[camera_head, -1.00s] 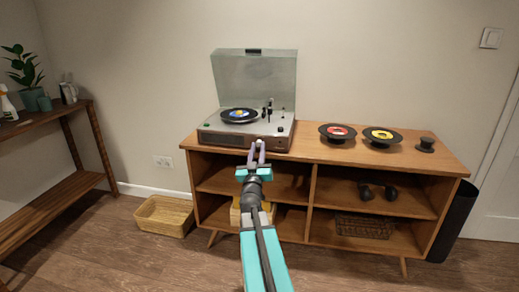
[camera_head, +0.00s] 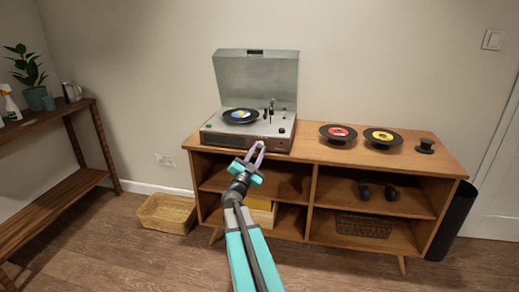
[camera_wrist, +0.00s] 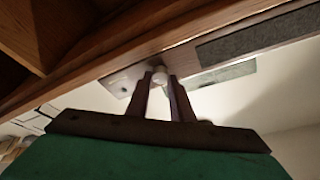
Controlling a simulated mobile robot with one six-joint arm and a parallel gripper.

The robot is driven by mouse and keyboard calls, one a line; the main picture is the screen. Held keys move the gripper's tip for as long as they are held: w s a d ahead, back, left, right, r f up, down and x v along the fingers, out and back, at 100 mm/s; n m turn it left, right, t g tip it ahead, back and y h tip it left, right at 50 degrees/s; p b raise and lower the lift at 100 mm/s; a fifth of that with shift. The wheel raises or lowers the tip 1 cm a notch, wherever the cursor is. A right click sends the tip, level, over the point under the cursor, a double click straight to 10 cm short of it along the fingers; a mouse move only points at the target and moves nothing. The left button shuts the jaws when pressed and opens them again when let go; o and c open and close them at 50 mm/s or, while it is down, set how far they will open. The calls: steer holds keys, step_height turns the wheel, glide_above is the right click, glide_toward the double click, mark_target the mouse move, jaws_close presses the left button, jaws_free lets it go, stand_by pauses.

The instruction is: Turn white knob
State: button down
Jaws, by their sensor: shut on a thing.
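The record player (camera_head: 225,136) stands on the wooden cabinet with its lid raised and a black record (camera_head: 240,116) on the platter. My gripper (camera_head: 257,146) is at its front face, right of centre. In the wrist view the white knob (camera_wrist: 160,73) sits between my two fingertips (camera_wrist: 160,78), and the fingers are shut on it. In the head view my fingers hide the knob. My wrist is rolled, with the gripper body tilted below the player.
Two records on stands (camera_head: 338,133) and a small black object (camera_head: 426,146) are on the right of the cabinet top (camera_head: 320,156). Headphones (camera_head: 377,190) lie on a shelf below. A basket (camera_head: 167,213) is on the floor at left.

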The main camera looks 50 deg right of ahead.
steer(key=shift+w+a+f, duration=0.1)
steer(key=shift+w+a, duration=0.05)
steer(key=shift+w, duration=0.1)
steer(key=c, duration=1.6)
jaws_free()
steer(key=shift+o, duration=0.2)
steer(key=shift+s, duration=0.1)
steer(key=shift+s, duration=0.1)
steer(key=shift+s+a+f, duration=0.1)
steer(key=shift+s+a, duration=0.1)
steer(key=shift+a, duration=0.25)
steer(key=p+v, duration=0.1)
steer(key=v, duration=1.1)
steer(key=shift+a, duration=0.35)
steer(key=shift+f, duration=0.1)
